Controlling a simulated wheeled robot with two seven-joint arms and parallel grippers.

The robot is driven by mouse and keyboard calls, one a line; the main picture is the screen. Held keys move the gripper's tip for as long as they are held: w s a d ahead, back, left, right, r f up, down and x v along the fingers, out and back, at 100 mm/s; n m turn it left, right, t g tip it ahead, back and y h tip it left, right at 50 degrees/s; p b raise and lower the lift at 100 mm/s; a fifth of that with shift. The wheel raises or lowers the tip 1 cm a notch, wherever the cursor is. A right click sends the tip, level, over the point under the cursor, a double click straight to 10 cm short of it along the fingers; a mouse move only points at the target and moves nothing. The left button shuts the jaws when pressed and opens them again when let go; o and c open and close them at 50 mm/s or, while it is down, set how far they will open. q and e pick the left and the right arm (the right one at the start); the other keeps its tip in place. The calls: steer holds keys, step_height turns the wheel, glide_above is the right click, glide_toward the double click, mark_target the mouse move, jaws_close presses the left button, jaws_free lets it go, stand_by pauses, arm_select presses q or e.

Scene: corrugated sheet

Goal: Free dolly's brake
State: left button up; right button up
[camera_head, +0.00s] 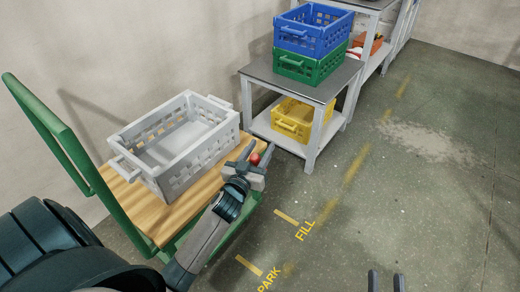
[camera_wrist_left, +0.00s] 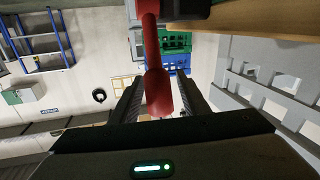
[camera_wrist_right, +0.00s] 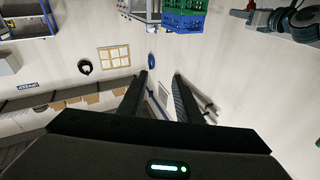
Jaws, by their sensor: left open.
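The dolly has a wooden deck (camera_head: 150,222) and a green frame with an upright handle (camera_head: 62,140). A small red knob (camera_head: 255,159) shows at the deck's right edge; in the left wrist view it is the end of a red brake lever (camera_wrist_left: 155,80). My left gripper (camera_head: 258,148) is open, with its fingers on either side of the lever in the left wrist view. I cannot tell whether they touch it. My right gripper (camera_head: 387,280) is open and empty over the floor, away from the dolly.
A white perforated crate (camera_head: 202,170) sits on the deck beside my left gripper. A grey table (camera_head: 258,72) behind bears green (camera_head: 310,68) and blue (camera_head: 305,40) crates, with a yellow crate (camera_head: 292,121) below. Floor marked FILL and PARK is clear at right.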

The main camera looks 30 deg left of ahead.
arm_select(q)
jaws_close()
